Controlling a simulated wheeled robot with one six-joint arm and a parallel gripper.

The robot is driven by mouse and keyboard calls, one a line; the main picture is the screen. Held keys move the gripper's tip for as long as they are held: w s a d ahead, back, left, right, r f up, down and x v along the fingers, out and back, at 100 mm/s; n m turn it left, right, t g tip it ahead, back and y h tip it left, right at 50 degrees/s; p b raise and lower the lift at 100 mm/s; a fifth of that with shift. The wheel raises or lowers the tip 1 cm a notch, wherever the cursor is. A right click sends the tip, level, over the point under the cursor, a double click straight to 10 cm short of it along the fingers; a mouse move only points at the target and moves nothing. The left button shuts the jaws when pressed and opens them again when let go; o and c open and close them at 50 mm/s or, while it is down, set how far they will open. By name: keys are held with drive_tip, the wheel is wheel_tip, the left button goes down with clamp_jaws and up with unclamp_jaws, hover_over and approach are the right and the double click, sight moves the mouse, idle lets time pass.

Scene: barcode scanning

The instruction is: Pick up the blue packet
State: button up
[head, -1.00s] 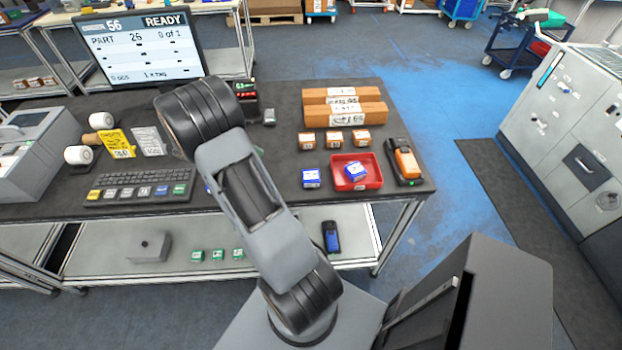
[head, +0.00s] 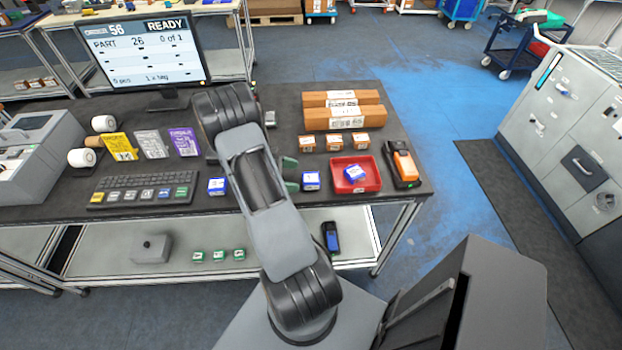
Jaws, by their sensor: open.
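Three small blue-and-white packets show in the head view. One blue packet (head: 217,187) lies by the keyboard, left of my arm. A second blue packet (head: 311,181) sits on the dark table just left of the red tray (head: 374,183). A third blue packet (head: 353,173) lies tilted inside that tray.
Several small orange-brown boxes (head: 334,142) and long cardboard boxes (head: 345,118) stand behind the packets. An orange handheld device (head: 402,165) lies right of the tray. A keyboard (head: 142,189), flat bags and a monitor (head: 148,52) are at left.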

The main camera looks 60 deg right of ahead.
sight(307, 178)
drive_tip(key=shift+p+x, duration=0.65)
drive_tip(key=shift+x, duration=1.6)
drive_tip(key=shift+c, duration=0.3)
drive_tip(key=c, duration=1)
drive_tip(key=shift+r, duration=0.15)
drive_tip(key=shift+c, duration=0.2)
